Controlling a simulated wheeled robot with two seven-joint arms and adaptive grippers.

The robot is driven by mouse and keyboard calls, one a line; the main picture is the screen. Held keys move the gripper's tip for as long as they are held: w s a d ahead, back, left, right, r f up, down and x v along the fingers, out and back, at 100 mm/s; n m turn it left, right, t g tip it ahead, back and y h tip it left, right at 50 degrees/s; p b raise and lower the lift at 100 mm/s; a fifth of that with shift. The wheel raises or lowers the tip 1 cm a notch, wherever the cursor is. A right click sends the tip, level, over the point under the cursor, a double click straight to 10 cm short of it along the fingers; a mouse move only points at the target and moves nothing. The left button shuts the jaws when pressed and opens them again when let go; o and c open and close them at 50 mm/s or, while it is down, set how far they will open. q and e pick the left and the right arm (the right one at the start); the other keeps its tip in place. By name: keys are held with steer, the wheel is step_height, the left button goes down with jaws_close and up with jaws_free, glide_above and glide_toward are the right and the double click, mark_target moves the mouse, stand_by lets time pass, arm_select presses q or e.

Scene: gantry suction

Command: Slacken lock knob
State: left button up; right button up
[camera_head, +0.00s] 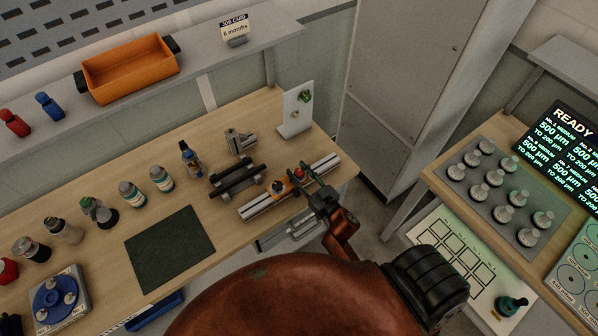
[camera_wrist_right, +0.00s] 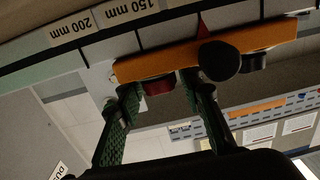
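An orange carriage (camera_head: 278,188) sits on a pale metal rail (camera_head: 258,207) on the wooden bench. In the right wrist view the orange carriage (camera_wrist_right: 268,37) carries a black round knob (camera_wrist_right: 220,60) and a red knob (camera_wrist_right: 158,86). Which one is the lock knob is not labelled. My right gripper (camera_head: 303,180) is at the rail, beside the carriage. In the wrist view its green fingers (camera_wrist_right: 160,92) stand apart on either side of the red knob, with a small gap visible at the right finger. My left gripper is not in view.
The rail scale shows marks for 150 mm (camera_wrist_right: 140,8) and 200 mm (camera_wrist_right: 75,30). A white upright plate (camera_head: 296,110), a dark stand (camera_head: 236,180) and several bottles (camera_head: 162,178) share the bench. A dark green mat (camera_head: 170,250) lies clear in front.

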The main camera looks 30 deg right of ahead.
steer(key=c, duration=0.8)
steer(key=n+y+p, duration=0.1)
steer(key=y, duration=0.1)
steer(key=shift+r+n+g+y+p, duration=0.1)
steer(key=shift+n+g+y+p, duration=0.2)
steer(key=shift+n+y+p, duration=0.1)
steer(key=shift+n+g+y, duration=0.4)
steer(key=shift+n+y, duration=0.4)
steer(key=shift+y, duration=0.3)
steer(key=n+g+y, duration=0.1)
steer(key=n+y, duration=0.1)
steer(key=y, duration=0.1)
steer(key=shift+g, duration=0.3)
steer(key=shift+n+g+y+b, duration=0.55)
steer(key=shift+n+g+y, duration=0.2)
steer(key=shift+y, duration=0.25)
steer(key=shift+n, duration=0.25)
steer(key=o, duration=1.2)
